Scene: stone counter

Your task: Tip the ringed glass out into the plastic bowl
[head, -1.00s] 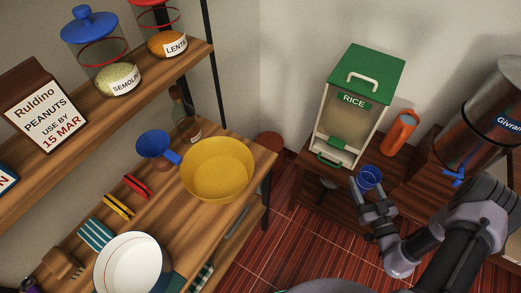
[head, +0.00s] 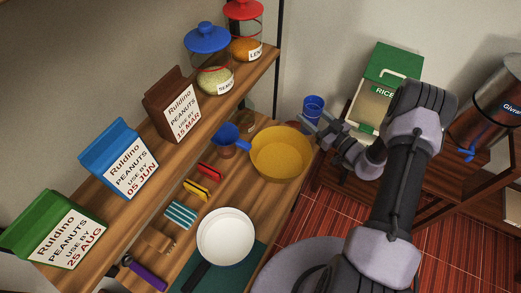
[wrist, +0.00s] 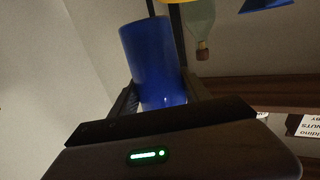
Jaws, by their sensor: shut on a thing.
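My gripper (head: 318,124) is shut on a blue glass (head: 313,105) and holds it in the air, just beyond and to the right of the yellow bowl. The glass looks about upright in the head view. It also shows between the jaws in the wrist view (wrist: 155,60). Its contents are hidden and no ring on it can be made out. The yellow bowl (head: 282,160) stands on the wooden shelf top and looks empty. Only a sliver of yellow shows at the top of the wrist view.
A white pan (head: 226,237) and several small utensils lie nearer. An upper shelf with peanut packs (head: 172,105) and jars (head: 210,65) runs along the left. The rice dispenser (head: 378,95) stands behind my arm.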

